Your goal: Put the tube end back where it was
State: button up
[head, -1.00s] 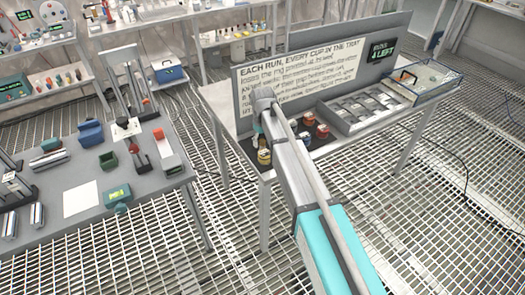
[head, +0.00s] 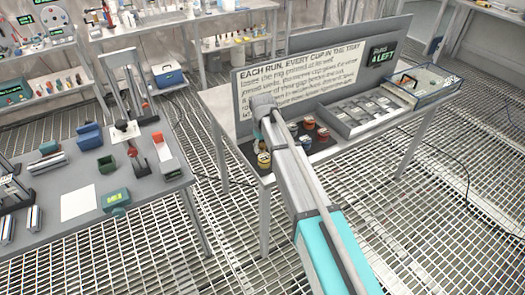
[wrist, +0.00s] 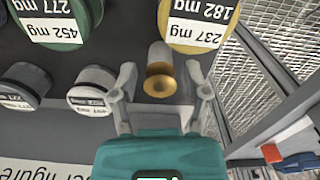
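A pale grey tube end with a flared brass mouth (wrist: 160,80) shows in the middle of the wrist view, over the dark mat (wrist: 130,50). My gripper (wrist: 163,95) has its two fingers apart, one on each side of the tube end. A gap shows between each finger and it, so the gripper is open and not holding it. In the head view my arm hides the gripper and the tube end.
A yellow-rimmed cup (wrist: 200,22) is close beyond the right finger. A green cup (wrist: 45,15) and a grey cup (wrist: 92,90) stand at left. In the head view, a compartment tray (head: 365,110) and a clear box (head: 425,85) are at right on the table.

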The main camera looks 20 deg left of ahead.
grip_shut()
notch_tip(320, 180, up, 3)
jog(key=p, duration=0.2)
jog(key=shift+f+p, duration=0.15)
jog(key=shift+p, duration=0.2)
jog(key=s+d+r+p, duration=0.1)
jog(key=r+p, duration=0.1)
jog(key=s+r+p, duration=0.2)
jog(key=s+d+r+p, duration=0.1)
jog(key=r+p, duration=0.1)
jog(key=shift+s+d+r+p, duration=0.15)
jog(key=shift+d+r+p, duration=0.2)
jog(key=s+d+r+p, duration=0.3)
jog(key=s+d, duration=0.1)
jog(key=s, duration=0.3)
jog(key=shift+s+d+r+p, duration=0.3)
jog(key=shift+d, duration=0.05)
